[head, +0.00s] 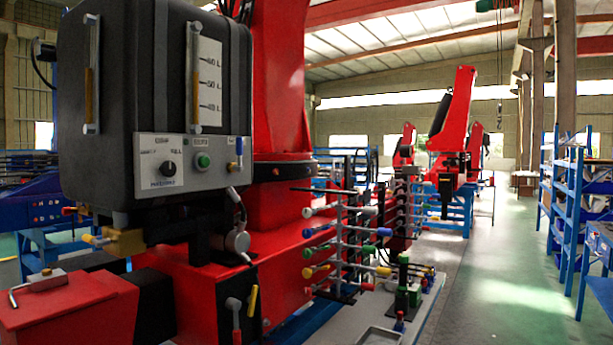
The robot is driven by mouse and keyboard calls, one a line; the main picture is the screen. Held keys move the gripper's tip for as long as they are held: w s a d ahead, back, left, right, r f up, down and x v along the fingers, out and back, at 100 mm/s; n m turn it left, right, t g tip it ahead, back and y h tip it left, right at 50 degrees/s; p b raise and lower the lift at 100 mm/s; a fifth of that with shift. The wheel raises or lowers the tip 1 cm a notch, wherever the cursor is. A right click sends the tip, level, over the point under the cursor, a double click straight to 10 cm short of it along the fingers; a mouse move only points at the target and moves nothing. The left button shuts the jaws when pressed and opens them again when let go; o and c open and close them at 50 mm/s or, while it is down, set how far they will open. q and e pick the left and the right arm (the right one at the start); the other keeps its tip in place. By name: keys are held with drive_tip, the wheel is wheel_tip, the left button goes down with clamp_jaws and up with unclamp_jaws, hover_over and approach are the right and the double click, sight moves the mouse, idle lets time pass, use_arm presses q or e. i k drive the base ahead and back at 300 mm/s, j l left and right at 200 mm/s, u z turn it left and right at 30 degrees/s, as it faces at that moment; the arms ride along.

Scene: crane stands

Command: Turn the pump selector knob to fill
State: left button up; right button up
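The pump selector knob (168,168) is a small black round knob. It sits on a pale control panel (215,179) at the lower front of a dark grey tank (155,90). Small lettering surrounds the knob; the word at its upper right looks like "FILL", and the rest is too small to read surely. The knob's exact pointing direction is too small to tell. A green button (203,161) and a blue-tipped lever (239,148) are to its right on the panel. Neither gripper is in view, and nothing covers the knob.
A brass valve (124,241) and a hose fitting (237,241) hang below the tank. A red crane base (277,250) stands behind it. A rack of coloured levers (345,245) is to the right. Blue shelves (567,205) stand at far right, with clear green floor before them.

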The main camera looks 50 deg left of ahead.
sight(167, 169)
drive_tip(key=u, duration=1.8)
